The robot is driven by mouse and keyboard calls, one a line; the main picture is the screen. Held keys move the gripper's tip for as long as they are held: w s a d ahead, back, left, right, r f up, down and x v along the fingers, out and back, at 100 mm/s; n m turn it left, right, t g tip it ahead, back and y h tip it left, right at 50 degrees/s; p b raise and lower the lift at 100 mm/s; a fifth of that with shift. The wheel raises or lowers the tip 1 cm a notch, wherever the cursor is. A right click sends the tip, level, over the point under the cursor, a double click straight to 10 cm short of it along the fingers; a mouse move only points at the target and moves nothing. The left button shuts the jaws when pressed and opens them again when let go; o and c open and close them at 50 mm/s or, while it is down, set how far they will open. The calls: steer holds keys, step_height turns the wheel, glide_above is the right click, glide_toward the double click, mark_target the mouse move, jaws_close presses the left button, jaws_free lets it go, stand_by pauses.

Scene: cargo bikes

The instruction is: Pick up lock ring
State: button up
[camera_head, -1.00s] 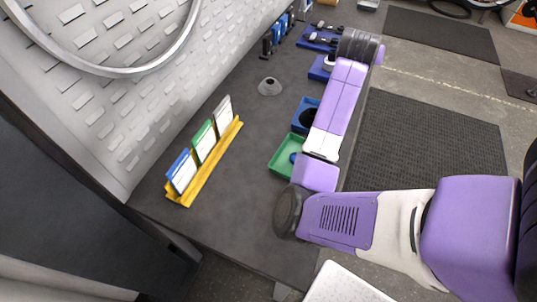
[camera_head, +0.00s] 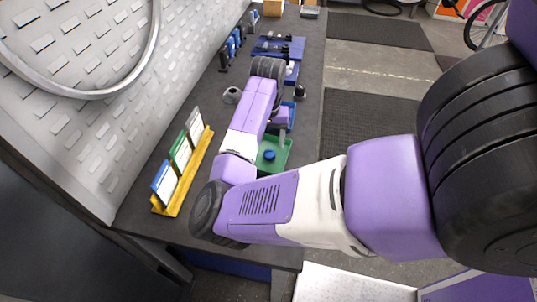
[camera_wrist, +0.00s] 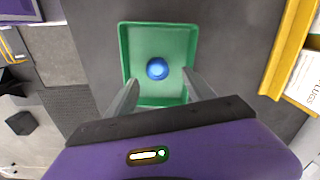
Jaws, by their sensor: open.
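A round blue piece, which looks like the lock ring (camera_wrist: 157,68), lies in the green tray (camera_wrist: 190,38) in the wrist view. It also shows in the head view (camera_head: 270,155), inside the same green tray (camera_head: 266,167) on the dark bench. My gripper (camera_wrist: 162,92) is open and empty above the near part of the tray. Its two fingers stand apart on either side, and the blue piece sits between and beyond the tips. In the head view, my arm partly hides the tray's left side.
A yellow rack (camera_head: 183,190) with several label cards stands left of the tray, and its edge shows in the wrist view (camera_wrist: 290,45). A grey cone-like part (camera_head: 232,95) sits further back. Blue trays (camera_head: 279,47) and tools line the far bench.

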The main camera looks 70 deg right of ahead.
mark_target(269, 153)
steer(key=shift+s+a+f+p, duration=0.15)
steer(key=shift+f+p, duration=0.25)
steer(key=shift+f, duration=1.65)
steer(key=shift+c, duration=0.2)
jaws_close()
